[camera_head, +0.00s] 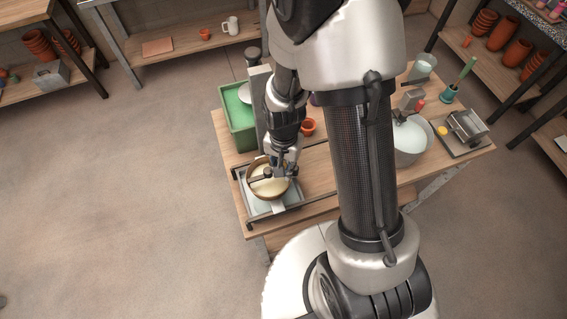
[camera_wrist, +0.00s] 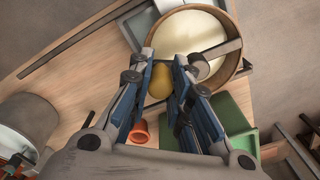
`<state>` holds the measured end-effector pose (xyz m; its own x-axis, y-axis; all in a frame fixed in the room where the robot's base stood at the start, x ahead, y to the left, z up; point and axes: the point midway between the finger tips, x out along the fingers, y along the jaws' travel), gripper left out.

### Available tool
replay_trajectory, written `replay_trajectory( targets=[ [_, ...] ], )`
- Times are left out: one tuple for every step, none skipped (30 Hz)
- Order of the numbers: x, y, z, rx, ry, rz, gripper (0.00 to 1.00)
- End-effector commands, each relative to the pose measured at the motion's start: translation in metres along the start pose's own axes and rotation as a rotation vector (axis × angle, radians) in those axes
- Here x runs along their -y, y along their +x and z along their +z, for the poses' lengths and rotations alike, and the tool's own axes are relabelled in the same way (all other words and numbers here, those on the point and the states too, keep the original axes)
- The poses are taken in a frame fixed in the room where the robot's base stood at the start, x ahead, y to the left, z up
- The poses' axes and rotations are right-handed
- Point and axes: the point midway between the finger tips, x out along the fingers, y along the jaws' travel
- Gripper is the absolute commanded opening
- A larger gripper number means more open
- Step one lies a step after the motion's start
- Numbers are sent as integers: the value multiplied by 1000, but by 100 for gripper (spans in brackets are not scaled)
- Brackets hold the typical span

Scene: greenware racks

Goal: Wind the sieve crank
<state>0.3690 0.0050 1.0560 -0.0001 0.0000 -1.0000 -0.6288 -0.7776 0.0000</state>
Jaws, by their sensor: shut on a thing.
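The sieve (camera_head: 254,189) is a round wooden-rimmed drum with a pale cream inside. It sits over a light tray (camera_head: 290,195) at the table's left end. In the wrist view the sieve (camera_wrist: 240,62) fills the upper right, with a grey crank bar (camera_wrist: 222,50) across its near side. My gripper (camera_head: 283,172) reaches down at the sieve's right side. In the wrist view my gripper (camera_wrist: 165,62) is shut on a yellowish knob (camera_wrist: 158,84), apparently the crank handle. Its join to the bar is hidden behind the finger.
A green crate (camera_head: 235,120) stands behind the sieve. A small terracotta pot (camera_head: 308,127) is beside my arm. A large pale bucket (camera_head: 408,145) and a metal device on a board (camera_head: 466,130) stand at the right. Open floor lies to the left.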

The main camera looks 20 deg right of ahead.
Motion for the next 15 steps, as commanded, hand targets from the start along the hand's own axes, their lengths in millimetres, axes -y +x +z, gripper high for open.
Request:
replay_trajectory(
  targets=[
    [0, 1, 2, -1, 42, -1, 0],
    [0, 1, 3, -1, 70, -1, 0],
    [0, 1, 5, -1, 109, -1, 0],
    [-1, 1, 6, 0, 137, 0, 0],
    [-1, 1, 8, 0, 166, 0, 0],
    [-1, 1, 10, 0, 203, 0, 0],
    [-1, 1, 11, 0, 231, 0, 0],
    [0, 1, 12, -1, 259, -1, 0],
    [0, 1, 14, -1, 297, -1, 0],
    [0, 1, 15, -1, 325, -1, 0],
    [0, 1, 16, -1, 354, -1, 0],
    [0, 1, 18, 0, 393, -1, 0],
    [0, 1, 19, 0, 421, 0, 0],
    [1, 1, 21, 0, 450, 0, 0],
    [1, 1, 22, 0, 487, 0, 0]
  ],
)
